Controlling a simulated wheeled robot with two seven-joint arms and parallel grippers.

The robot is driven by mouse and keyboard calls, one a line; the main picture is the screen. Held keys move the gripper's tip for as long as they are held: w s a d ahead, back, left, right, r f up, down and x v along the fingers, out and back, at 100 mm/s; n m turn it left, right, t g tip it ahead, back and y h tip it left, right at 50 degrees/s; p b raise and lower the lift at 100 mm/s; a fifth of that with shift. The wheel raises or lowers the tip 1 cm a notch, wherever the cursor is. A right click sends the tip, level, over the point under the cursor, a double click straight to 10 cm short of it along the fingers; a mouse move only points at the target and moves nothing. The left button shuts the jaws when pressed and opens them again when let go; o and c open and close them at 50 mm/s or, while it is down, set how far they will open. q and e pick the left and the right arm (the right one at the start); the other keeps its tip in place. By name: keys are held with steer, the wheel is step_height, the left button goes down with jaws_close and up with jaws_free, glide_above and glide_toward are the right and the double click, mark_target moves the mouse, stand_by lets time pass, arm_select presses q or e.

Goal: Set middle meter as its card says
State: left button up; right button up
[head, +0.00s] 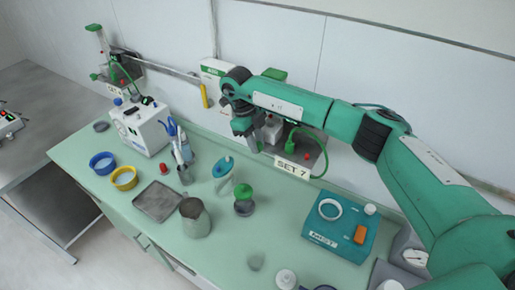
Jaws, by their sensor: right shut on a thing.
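The middle meter stands at the back wall, mostly hidden behind my right gripper and arm. Its green cap (275,74) shows above the arm, and a green hose fitting (290,141) shows below it. Its card (292,170) reads "SET 7" and hangs at the front of its dark plate. My right gripper (257,144) reaches down at the meter's left side and is shut on what seems to be its green knob, mostly covered by the fingers. The meter's scale and float cannot be read. My left gripper is not in view.
Another meter (97,42) is on the wall at far left. A white device (141,125), blue and yellow rings, a grey tray (158,218), a metal jug (195,220) and a teal device (340,243) stand on the green counter.

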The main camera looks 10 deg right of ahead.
steer(key=shift+a+f+g+h, duration=0.1)
steer(key=shift+a+g+h, duration=0.15)
steer(key=shift+g+h, duration=0.2)
steer(key=shift+a+g+h+p, duration=0.1)
steer(key=shift+g+h+p, duration=0.35)
steer(key=shift+g+p, duration=0.1)
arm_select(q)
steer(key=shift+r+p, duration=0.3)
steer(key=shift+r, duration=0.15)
arm_select(e)
steer(key=shift+f, duration=0.1)
steer(key=shift+f+g+h, duration=0.1)
steer(key=shift+g+h, duration=0.2)
steer(key=o, duration=0.9)
steer(key=shift+c, duration=0.2)
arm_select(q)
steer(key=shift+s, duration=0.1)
arm_select(e)
steer(key=shift+a, duration=0.15)
steer(key=shift+r, duration=0.2)
